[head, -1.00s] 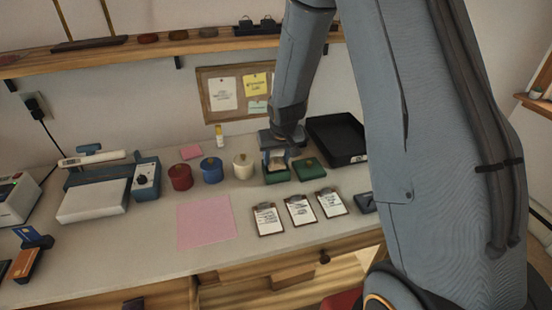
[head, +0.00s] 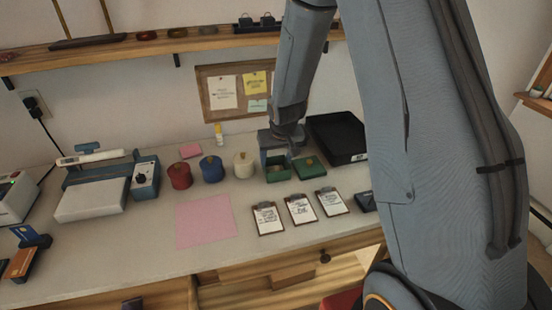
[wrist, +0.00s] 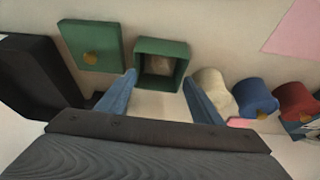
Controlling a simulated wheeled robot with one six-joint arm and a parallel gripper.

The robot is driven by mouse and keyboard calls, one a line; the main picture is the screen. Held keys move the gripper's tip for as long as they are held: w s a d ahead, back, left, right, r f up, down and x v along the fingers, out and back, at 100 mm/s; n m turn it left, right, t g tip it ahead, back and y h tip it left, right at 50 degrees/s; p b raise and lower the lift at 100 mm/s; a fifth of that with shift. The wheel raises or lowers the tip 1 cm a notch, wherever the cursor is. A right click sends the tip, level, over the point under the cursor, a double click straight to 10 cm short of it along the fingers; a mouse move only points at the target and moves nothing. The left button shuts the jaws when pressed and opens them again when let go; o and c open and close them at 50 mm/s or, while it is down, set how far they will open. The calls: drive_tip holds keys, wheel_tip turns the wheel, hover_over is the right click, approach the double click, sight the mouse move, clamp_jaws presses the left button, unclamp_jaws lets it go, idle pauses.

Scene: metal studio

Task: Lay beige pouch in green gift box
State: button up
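The open green gift box (head: 278,175) stands on the counter; it also shows in the wrist view (wrist: 158,84).
The green lid (head: 309,169) with a gold knob lies right of the box. A black tray (head: 337,137) is behind it. Several clipboards (head: 300,208) lie in front.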

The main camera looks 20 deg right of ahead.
drive_tip(key=v, duration=0.7)
drive_tip(key=shift+r, duration=0.4)
drive_tip(key=shift+s, duration=0.15)
drive_tip(key=s+r+g, duration=0.1)
drive_tip(key=s, duration=1)
drive_tip(key=s+r+g, duration=0.2)
drive_tip(key=s, duration=0.9)
drive_tip(key=shift+s+r, duration=0.3)
drive_tip(key=shift+s, duration=0.1)
drive_tip(key=shift+a, duration=0.1)
